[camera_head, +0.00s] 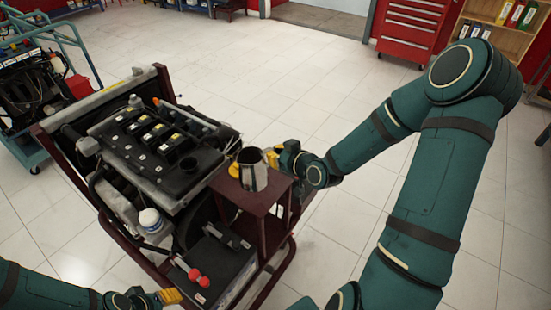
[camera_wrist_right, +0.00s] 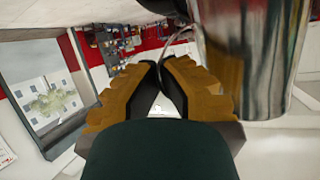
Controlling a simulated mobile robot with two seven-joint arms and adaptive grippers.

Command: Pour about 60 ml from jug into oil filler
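A shiny metal jug (camera_head: 253,172) stands upright at a small dark red stand (camera_head: 262,203) beside the engine (camera_head: 155,145); I cannot tell whether its base touches the top. My right gripper (camera_head: 272,156) is at the jug's right side, its yellow fingers nearly together at the handle. In the right wrist view the jug (camera_wrist_right: 262,50) fills the upper right, with its thin handle by the fingertips (camera_wrist_right: 160,65); the pinch itself is partly hidden. A dark round opening on the engine cover (camera_head: 188,165) looks like the oil filler. My left gripper (camera_head: 168,297) is at the bottom edge, far from the jug.
A white-capped reservoir (camera_head: 150,219) and a black battery (camera_head: 215,265) with red terminals sit at the engine's near side. A small yellow piece (camera_head: 234,171) shows left of the jug. A blue trolley (camera_head: 30,155) stands left. Open floor lies behind the engine.

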